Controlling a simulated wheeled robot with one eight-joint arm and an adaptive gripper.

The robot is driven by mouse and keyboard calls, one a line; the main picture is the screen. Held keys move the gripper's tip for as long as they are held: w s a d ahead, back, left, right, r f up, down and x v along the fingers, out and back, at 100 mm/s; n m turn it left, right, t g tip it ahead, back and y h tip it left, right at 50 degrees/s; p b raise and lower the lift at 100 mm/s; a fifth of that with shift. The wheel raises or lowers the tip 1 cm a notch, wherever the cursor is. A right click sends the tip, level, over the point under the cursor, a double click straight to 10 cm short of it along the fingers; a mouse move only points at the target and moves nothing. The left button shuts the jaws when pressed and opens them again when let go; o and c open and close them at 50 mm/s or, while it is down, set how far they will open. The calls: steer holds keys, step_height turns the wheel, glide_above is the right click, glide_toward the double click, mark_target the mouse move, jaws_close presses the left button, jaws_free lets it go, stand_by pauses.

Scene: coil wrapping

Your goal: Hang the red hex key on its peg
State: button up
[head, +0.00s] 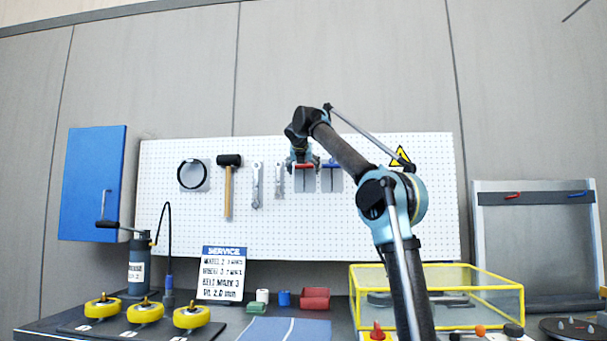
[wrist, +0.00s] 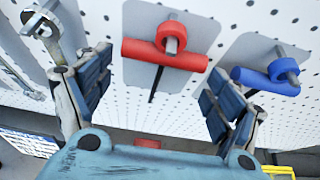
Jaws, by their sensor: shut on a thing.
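The red hex key (wrist: 140,50) has a T-shaped handle and a thin dark shaft pointing down.
The blue hex key (wrist: 262,80) hangs close on the right. Wrenches (head: 256,185), a hammer (head: 228,185) and a black ring (head: 192,174) hang to the left on the pegboard (head: 400,230). A yellow-framed case (head: 437,267) stands on the bench below right.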

steer(key=o, duration=1)
steer(key=shift+c, duration=0.2)
